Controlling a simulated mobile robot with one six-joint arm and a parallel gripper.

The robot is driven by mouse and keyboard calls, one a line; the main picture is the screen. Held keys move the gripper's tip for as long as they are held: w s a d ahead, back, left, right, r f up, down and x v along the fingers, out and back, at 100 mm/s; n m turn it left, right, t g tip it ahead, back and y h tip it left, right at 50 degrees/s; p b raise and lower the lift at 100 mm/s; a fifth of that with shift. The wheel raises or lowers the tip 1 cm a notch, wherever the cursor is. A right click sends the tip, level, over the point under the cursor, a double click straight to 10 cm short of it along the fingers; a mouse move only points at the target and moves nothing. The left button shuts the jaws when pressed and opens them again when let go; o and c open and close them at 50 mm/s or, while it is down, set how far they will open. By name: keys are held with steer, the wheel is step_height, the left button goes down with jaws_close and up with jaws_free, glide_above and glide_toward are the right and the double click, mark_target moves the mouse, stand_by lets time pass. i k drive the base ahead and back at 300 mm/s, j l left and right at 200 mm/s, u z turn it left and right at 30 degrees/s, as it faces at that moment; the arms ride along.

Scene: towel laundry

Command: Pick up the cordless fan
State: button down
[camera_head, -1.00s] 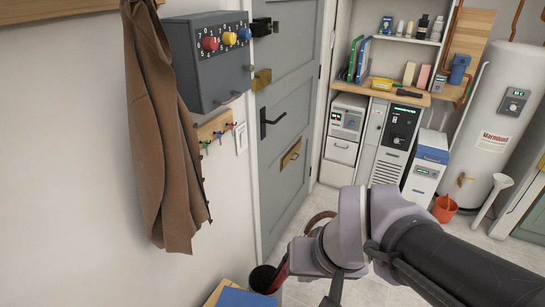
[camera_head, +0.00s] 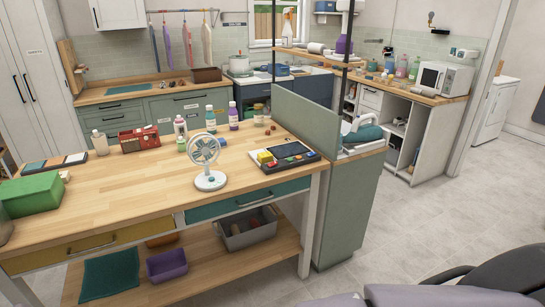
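A small white fan (camera_head: 206,161) with a round caged head and a round base stands upright on the wooden worktop (camera_head: 120,196), near its front right part. No cord shows on it. A grey part of my own arm shows along the bottom right edge, well to the right of the fan and apart from it. My gripper's fingers are outside the view.
A tray with coloured blocks and a dark panel (camera_head: 287,155) stands right of the fan. Several bottles (camera_head: 211,119) stand behind it. A green box (camera_head: 32,194) lies at the left end. A green divider (camera_head: 306,121) rises at the right. The floor (camera_head: 430,215) at right is clear.

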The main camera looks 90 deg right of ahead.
mark_target(202, 182)
steer(key=l+z, duration=0.1)
steer(key=z, duration=2.35)
